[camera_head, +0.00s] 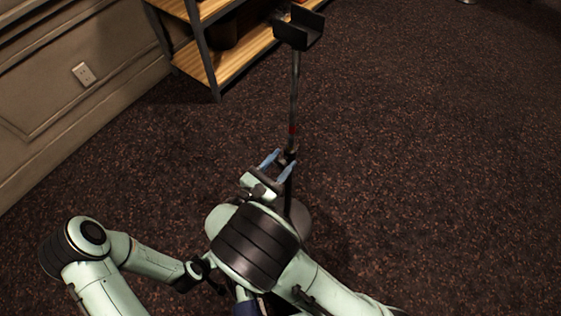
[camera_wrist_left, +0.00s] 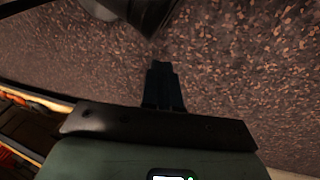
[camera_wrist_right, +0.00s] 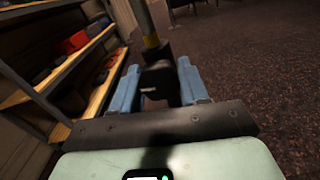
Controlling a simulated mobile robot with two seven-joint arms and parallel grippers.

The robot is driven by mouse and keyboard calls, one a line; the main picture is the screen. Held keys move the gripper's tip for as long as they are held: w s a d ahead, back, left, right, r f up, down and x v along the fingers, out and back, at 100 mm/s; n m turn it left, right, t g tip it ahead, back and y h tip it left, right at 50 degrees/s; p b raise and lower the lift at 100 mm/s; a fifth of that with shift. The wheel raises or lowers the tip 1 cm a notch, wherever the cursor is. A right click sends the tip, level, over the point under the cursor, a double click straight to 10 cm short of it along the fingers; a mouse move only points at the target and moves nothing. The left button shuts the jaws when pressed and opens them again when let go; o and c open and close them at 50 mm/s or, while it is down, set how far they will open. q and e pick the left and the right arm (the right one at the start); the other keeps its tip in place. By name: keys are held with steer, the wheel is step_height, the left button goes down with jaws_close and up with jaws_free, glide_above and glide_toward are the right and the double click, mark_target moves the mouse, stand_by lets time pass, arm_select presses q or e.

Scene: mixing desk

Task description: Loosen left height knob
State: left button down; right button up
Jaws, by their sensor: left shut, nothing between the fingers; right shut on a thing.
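A dark stand (camera_head: 294,88) with a slim upright pole rises from the carpet, topped by a black bracket (camera_head: 299,27). A black height knob (camera_wrist_right: 158,80) sits at the collar on the pole, below a yellow band in the right wrist view. My right gripper (camera_head: 282,161) is shut on the knob, its blue fingers on either side of it; its fingers also show in the right wrist view (camera_wrist_right: 159,84). My left gripper (camera_wrist_left: 162,70) is shut and empty, pointing over the carpet.
A wood-and-metal shelf (camera_head: 240,60) stands beyond the stand to the left, by the panelled wall (camera_head: 40,90). The stand's round base (camera_head: 298,218) is partly covered by my right arm. Open carpet lies to the right.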

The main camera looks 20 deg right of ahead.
steer(key=shift+r+n+p, duration=0.1)
steer(key=shift+n+p, duration=0.7)
steer(key=shift+p, duration=0.4)
arm_select(q)
steer(key=shift+g+h, duration=0.3)
steer(key=shift+g, duration=0.3)
steer(key=s, duration=0.1)
steer(key=s+d+r, duration=0.2)
steer(key=shift+s+r, duration=0.25)
steer(key=shift+s, duration=0.15)
arm_select(e)
steer(key=o, duration=1)
steer(key=shift+o, duration=0.2)
